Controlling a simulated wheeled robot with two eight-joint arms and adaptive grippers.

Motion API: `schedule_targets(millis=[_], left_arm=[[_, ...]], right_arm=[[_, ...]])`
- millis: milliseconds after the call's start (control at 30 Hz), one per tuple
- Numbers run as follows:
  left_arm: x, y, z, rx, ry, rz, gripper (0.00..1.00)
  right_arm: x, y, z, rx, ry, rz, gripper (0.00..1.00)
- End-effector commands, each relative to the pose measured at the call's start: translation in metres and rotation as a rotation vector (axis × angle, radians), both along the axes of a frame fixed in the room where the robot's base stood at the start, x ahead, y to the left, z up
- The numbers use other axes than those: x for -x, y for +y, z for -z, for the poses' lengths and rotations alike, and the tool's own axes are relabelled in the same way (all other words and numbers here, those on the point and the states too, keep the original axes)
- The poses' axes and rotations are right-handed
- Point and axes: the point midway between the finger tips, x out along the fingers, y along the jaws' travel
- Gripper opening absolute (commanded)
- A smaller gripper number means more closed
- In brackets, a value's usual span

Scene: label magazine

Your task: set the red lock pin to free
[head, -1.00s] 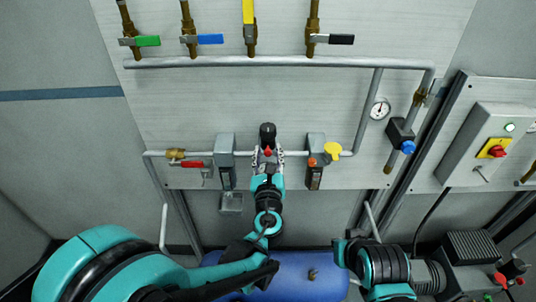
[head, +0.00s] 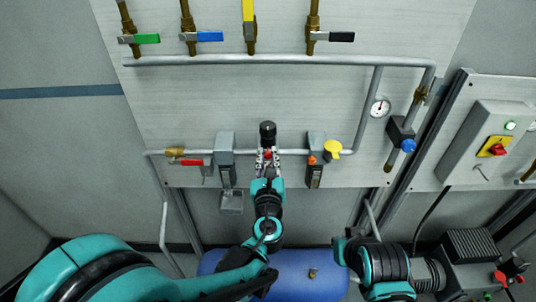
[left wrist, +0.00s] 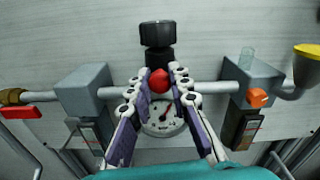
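The red lock pin (head: 267,154) shows as a small red knob below a black cylindrical cap (head: 267,131) on the horizontal pipe. In the left wrist view the red knob (left wrist: 158,81) sits between the fingers of my left gripper (left wrist: 161,79). The fingers stand one on each side of it, partly open, with the gap between them visible. I cannot tell whether either finger touches it. A round gauge dial (left wrist: 165,115) shows behind and below the knob, partly covered by the fingers. My right arm is low at the right in the head view; its gripper does not show.
Grey blocks flank the pin at left (head: 225,150) and right (head: 315,148). A blue tank (head: 300,275) lies below.

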Motion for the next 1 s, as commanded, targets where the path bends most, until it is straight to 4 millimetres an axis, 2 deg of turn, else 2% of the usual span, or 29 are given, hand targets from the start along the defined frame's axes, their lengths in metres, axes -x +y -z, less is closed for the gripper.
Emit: schedule_targets(millis=[33,100,467,567,800,1000], left_arm=[[0.001,0.000,0.001,0.002,0.001,0.001,0.29],[0.001,0.000,0.001,0.002,0.001,0.001,0.41],[0.006,0.000,0.000,0.001,0.001,0.001,0.41],[0.019,-0.001,0.000,0.001,0.001,0.003,0.41],[0.072,-0.001,0.001,0.001,0.001,0.005,0.41],[0.107,-0.001,0.001,0.001,0.000,0.004,0.41]], right_arm=[[0.000,0.000,0.000,0.000,0.000,0.000,0.00],[0.000,0.000,0.000,0.000,0.000,0.000,0.00],[0.000,0.000,0.000,0.000,0.000,0.000,0.00],[0.000,0.000,0.000,0.000,0.000,0.000,0.00],[0.000,0.000,0.000,0.000,0.000,0.000,0.00],[0.000,0.000,0.000,0.000,0.000,0.000,0.00]])
